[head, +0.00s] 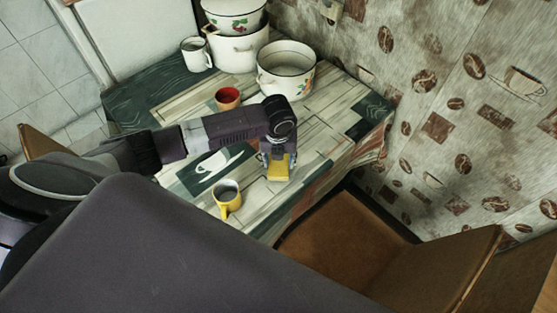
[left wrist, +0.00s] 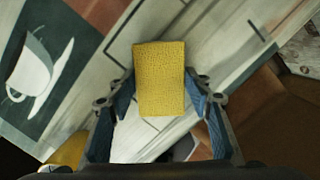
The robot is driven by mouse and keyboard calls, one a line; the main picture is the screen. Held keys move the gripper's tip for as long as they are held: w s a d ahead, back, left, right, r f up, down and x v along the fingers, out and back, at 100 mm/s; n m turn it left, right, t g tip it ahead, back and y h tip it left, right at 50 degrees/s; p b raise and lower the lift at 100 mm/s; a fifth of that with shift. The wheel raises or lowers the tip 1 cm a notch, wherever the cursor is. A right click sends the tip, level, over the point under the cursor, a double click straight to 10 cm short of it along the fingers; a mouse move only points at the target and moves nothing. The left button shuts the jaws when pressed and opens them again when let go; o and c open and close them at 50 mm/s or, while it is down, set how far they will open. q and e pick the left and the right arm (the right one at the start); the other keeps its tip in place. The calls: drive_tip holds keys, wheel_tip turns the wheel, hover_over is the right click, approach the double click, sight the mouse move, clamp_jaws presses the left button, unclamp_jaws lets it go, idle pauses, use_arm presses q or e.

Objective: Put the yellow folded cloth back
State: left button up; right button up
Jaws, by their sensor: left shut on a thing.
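The yellow folded cloth (head: 279,168) is at the right part of the table, below my left gripper (head: 278,152). In the left wrist view the cloth (left wrist: 159,80) is a flat yellow block between the two blue fingers of my left gripper (left wrist: 160,100), which is shut on it. The cloth is over the pale planks of the table; I cannot tell whether it touches the top. My right gripper is not in view.
On the patterned table (head: 165,106) stand a yellow mug (head: 227,203), a red-lined cup (head: 228,98), a white mug (head: 196,56) and enamel pots (head: 286,76) at the back. A brown chair (head: 345,240) stands at the right front edge.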

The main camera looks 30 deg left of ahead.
sight(278, 169)
use_arm(q)
drive_tip(key=shift+f, duration=0.1)
drive_tip(key=o, duration=1)
drive_tip(key=r, duration=0.4)
drive_tip(key=s+r, duration=0.1)
drive_tip(key=r, duration=0.7)
drive_tip(key=shift+s+d+b, duration=0.3)
drive_tip(key=shift+d+b, duration=0.05)
drive_tip(key=shift+b, duration=0.05)
drive_tip(key=shift+s, duration=0.1)
